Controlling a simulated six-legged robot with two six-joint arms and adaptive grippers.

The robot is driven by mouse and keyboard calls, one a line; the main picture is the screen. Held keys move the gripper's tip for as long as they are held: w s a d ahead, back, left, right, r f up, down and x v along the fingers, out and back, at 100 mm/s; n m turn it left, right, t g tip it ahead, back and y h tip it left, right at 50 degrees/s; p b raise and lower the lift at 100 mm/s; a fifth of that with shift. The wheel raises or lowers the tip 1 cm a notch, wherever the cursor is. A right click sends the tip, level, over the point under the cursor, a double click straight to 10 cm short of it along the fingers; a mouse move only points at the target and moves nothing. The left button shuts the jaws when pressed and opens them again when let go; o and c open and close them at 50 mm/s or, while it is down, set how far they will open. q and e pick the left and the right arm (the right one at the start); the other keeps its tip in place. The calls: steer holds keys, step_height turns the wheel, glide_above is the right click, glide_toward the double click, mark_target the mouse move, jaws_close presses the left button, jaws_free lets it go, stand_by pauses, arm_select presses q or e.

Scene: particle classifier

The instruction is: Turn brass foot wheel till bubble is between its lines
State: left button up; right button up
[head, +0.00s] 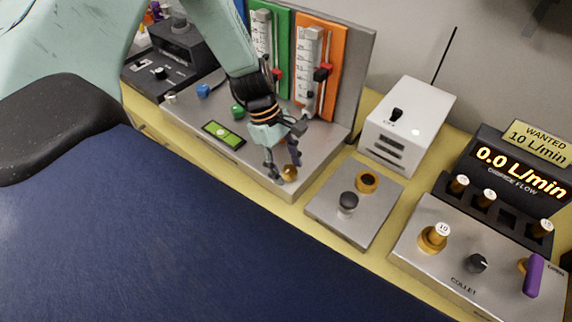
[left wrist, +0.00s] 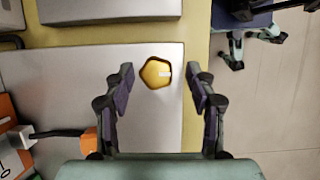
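The brass foot wheel (head: 289,173) sits at the front right corner of the grey metal base plate (head: 250,165). In the left wrist view the wheel (left wrist: 156,72) is a lobed brass knob with a small pale mark. My left gripper (head: 282,170) is at the wheel from above. Its two fingers are apart, one on each side of the wheel, with gaps showing in the left wrist view (left wrist: 160,85). The green bubble level (head: 223,135) lies on the plate to the left; its bubble and lines are too small to read surely. My right gripper is not in view.
Green and orange flowmeter panels (head: 316,65) stand behind my left gripper. A small plate with a black knob (head: 348,203), a white switch box (head: 405,125) and a collet block (head: 470,262) stand to the right. My dark blue body fills the front.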

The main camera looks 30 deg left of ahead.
arm_select(q)
steer(key=shift+w+d+f, duration=0.1)
steer(key=shift+w+d, duration=0.1)
steer(key=shift+w, duration=0.1)
steer(key=c, duration=0.6)
steer(key=shift+s+a, duration=0.1)
steer(key=c, duration=0.5)
stand_by(0.8)
steer(key=o, duration=1.1)
